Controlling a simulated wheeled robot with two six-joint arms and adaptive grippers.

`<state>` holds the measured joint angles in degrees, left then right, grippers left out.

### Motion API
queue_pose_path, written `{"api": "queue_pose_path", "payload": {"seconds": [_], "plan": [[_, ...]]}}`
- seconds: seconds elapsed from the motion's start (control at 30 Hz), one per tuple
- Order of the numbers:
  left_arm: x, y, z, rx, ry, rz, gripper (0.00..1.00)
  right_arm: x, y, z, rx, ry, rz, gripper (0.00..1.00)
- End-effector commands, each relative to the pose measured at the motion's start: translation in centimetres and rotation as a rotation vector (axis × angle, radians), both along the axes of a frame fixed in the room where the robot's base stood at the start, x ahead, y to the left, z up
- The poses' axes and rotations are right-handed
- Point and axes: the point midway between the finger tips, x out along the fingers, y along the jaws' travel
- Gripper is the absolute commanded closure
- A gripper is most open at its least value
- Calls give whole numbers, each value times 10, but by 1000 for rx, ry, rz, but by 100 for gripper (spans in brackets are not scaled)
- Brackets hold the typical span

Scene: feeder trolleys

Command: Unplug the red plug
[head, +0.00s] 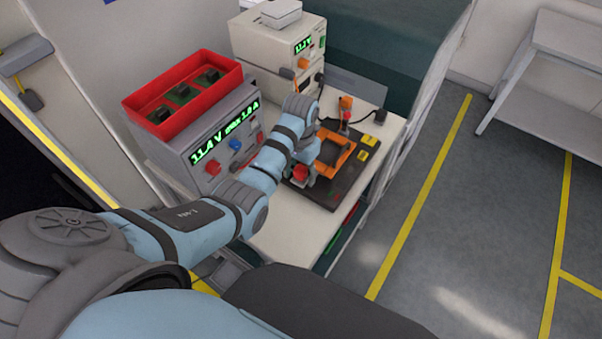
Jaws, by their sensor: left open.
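A small red block that looks like the red plug (299,171) is at the left edge of the dark board (322,195) on the bench. My left arm reaches in from the left, over the front of the grey power supply. My left gripper (304,177) points down at the red block and is open. Its fingers are small, close around or beside the block and partly hidden by my wrist, so I cannot tell whether they touch it. My right gripper is not in view.
An orange frame (335,158) and an orange-handled clamp (345,103) stand on the board. The grey power supply (180,150) carries a red tray (150,96). A beige instrument (262,50) is behind. The floor at right is clear.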

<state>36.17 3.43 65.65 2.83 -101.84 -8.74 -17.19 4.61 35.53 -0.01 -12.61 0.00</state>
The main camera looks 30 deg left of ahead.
Motion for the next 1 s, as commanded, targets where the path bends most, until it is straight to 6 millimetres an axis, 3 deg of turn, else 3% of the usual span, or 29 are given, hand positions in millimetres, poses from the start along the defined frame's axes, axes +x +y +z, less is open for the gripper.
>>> {"api": "queue_pose_path", "payload": {"seconds": [1.0], "plan": [[0, -1, 0, 0, 0, -1, 52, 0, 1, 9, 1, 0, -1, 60]]}}
